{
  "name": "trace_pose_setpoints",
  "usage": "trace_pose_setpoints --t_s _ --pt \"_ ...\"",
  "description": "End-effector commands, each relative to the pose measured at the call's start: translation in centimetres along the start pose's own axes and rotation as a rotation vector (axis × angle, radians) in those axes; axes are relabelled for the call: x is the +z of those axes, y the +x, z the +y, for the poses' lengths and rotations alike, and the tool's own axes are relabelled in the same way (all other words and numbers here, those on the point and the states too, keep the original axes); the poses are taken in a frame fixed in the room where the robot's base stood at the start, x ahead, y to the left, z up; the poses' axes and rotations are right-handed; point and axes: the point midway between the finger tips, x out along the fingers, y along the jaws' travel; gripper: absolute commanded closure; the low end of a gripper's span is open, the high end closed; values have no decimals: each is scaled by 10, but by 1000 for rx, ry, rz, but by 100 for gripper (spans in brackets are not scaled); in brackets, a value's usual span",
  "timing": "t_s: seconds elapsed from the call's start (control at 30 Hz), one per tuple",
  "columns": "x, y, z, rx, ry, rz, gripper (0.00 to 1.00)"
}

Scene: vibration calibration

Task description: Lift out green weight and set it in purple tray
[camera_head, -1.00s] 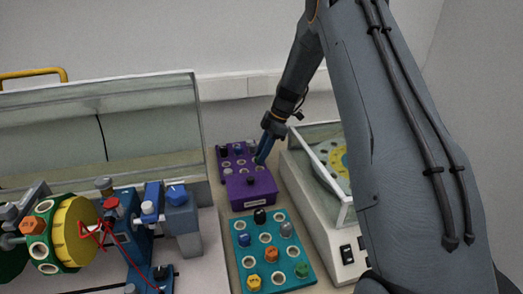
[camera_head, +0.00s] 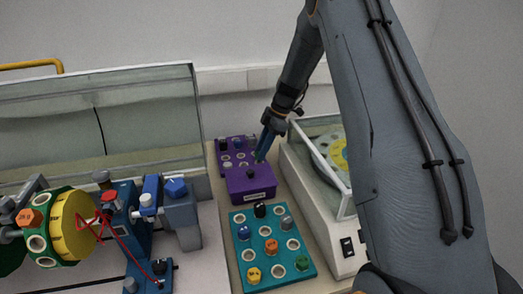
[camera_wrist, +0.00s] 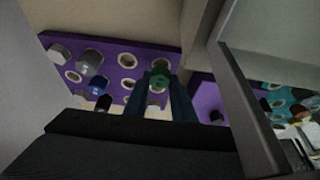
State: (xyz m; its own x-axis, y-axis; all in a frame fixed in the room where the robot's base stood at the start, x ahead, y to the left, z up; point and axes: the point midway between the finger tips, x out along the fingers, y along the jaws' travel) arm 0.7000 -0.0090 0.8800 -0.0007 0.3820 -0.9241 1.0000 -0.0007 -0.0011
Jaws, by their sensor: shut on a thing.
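My gripper (camera_head: 260,157) reaches down over the purple tray (camera_head: 262,182), at its right side in the head view. In the wrist view my gripper (camera_wrist: 161,88) is shut on a green weight (camera_wrist: 160,76), held between the fingertips in front of the purple tray (camera_wrist: 108,53). The tray has several empty white-ringed holes and holds white, grey, blue and black weights at the left in that view. I cannot tell whether the held weight touches a hole. The fingers hide it in the head view.
A teal tray (camera_head: 262,284) with several coloured weights, one of them green (camera_head: 302,264), stands in front. A white device with a clear cover (camera_head: 317,210) stands close on the right. Blue apparatus with a yellow wheel (camera_head: 72,226) and a glass case (camera_head: 150,120) fill the left.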

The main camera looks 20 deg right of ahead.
Motion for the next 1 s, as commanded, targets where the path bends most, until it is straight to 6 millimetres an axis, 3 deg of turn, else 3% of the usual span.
trace_pose_setpoints --t_s 1.0 --pt "4 9 0 0 0 0 98"
